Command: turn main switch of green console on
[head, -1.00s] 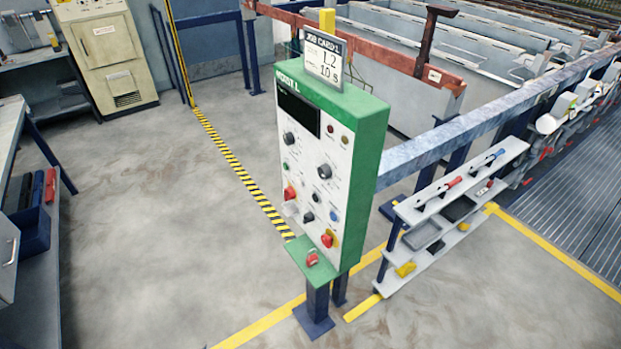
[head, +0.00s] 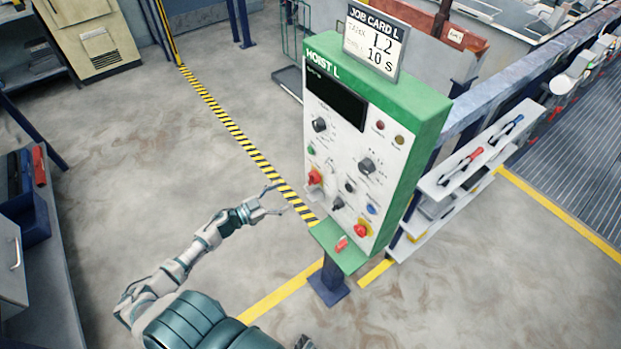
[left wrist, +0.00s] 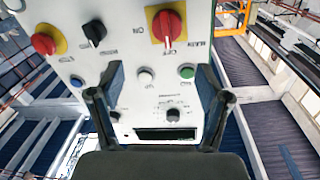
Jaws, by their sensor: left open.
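The green and white console (head: 430,112) stands on a blue post, its front facing my left side. Its main switch (head: 315,177) is a red knob on a yellow plate at the panel's left edge. The left wrist view shows the panel upside down, with the main switch (left wrist: 166,27) near the top; its handle is in line with the OFF mark, and ON is to the side. My left gripper (head: 277,200) is open and empty, to the left of the panel and apart from it. The switch lies beyond the fingertips (left wrist: 160,78). My right gripper is not seen.
A second red knob on yellow (head: 361,230), a black knob (head: 337,203) and several buttons share the panel. A green ledge (head: 325,236) with a red item juts out below. A shelf rack (head: 440,185) stands right of the console. Floor on the left is clear.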

